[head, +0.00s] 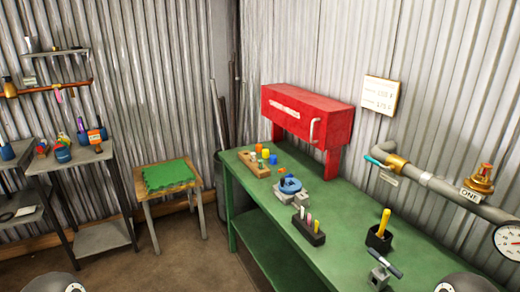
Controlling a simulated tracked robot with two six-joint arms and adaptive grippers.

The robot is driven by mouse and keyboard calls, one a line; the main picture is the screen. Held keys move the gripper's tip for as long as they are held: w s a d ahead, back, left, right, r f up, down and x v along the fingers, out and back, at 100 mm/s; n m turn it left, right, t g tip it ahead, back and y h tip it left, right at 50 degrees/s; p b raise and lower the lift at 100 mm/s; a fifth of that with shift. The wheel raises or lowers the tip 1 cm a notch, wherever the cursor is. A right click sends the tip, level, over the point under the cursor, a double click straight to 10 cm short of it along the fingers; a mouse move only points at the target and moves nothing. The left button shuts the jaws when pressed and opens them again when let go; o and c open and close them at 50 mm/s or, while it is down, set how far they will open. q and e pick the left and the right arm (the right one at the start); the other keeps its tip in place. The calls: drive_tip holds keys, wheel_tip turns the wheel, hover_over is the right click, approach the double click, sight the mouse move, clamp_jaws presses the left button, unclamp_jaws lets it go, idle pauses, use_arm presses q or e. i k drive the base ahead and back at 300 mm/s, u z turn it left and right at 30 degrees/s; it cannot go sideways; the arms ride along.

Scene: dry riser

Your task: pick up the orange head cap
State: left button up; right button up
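A small wooden rack (254,164) stands at the far left end of the green workbench. On it are small coloured caps: an orange cap (266,153), a yellow one (259,148) and a blue-green one (273,159). They are small in the head view, so the exact shape of the orange cap is hard to tell. Another orange item (95,136) stands on the small table at the left; I cannot tell what it is. Neither gripper shows; only rounded grey parts of my arms appear at the bottom edge.
The green workbench (345,262) holds a blue-topped vise (289,184), a black marker block (308,231), a black holder (379,239) and a T-handled tool (384,268). A red cabinet (310,118) stands behind. A grey pipe (440,187) runs along the right wall. A stool (168,176) stands left.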

sight(259, 147)
drive_tip(key=u, duration=1.55)
drive_tip(key=i, duration=0.1)
drive_tip(key=z, duration=3.4)
drive_tip(key=i, duration=0.2)
drive_tip(key=u, duration=3.4)
drive_tip(key=i, duration=1.35)
drive_tip(key=z, duration=0.05)
